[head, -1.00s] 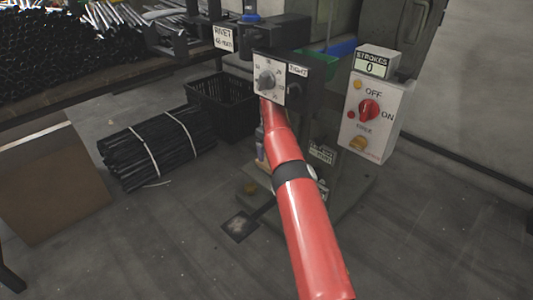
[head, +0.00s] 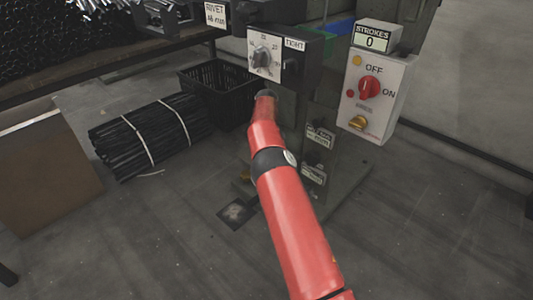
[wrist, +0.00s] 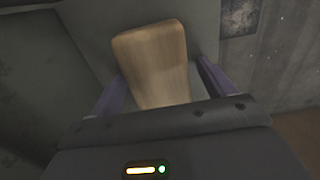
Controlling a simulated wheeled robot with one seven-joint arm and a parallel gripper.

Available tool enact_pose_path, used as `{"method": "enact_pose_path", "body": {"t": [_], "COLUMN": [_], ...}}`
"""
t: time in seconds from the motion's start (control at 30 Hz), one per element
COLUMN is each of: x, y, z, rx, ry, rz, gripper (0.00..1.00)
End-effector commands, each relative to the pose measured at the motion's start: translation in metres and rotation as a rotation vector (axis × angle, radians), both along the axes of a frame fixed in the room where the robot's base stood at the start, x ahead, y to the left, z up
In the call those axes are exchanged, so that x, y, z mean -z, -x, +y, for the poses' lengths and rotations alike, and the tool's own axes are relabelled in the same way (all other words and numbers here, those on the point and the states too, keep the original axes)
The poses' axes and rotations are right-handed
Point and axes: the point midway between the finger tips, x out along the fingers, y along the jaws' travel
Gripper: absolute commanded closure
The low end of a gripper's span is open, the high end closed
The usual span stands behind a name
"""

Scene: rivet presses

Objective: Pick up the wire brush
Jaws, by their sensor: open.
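In the wrist view, a pale wooden block-shaped piece (wrist: 152,62), which looks like the wire brush's wooden part, lies between the fingers of my gripper (wrist: 161,72). The fingers stand apart on either side of it, with a gap visible at each side. Its near end is hidden behind the gripper body, and no bristles show. In the head view my red arm reaches down toward the foot of the rivet press (head: 335,150), and its own links hide the gripper.
A control box (head: 378,95) with a red knob stands right of the press. A black crate (head: 215,92) and a strapped bundle of black rods (head: 150,135) lie on the floor to the left. A brown panel (head: 45,175) leans farther left.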

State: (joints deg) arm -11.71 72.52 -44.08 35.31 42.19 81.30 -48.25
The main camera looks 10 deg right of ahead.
Motion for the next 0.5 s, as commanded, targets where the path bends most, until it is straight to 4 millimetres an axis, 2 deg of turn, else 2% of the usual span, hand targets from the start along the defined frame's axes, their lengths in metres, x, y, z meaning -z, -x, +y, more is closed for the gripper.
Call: {"method": "enact_pose_path", "body": {"t": [0.1, 0.4, 0.47, 0.5], "x": [-0.0001, -0.0001, -0.0001, -0.0004], "y": [0.0000, 0.0000, 0.0000, -0.0001], "z": [0.0000, 0.0000, 0.0000, 0.0001], "rx": [0.000, 0.000, 0.000, -0.001], "ry": [0.000, 0.001, 0.001, 0.000], "rz": [0.000, 0.001, 0.001, 0.000], "gripper": [0.21, 0.60, 0.68, 0.69]}}
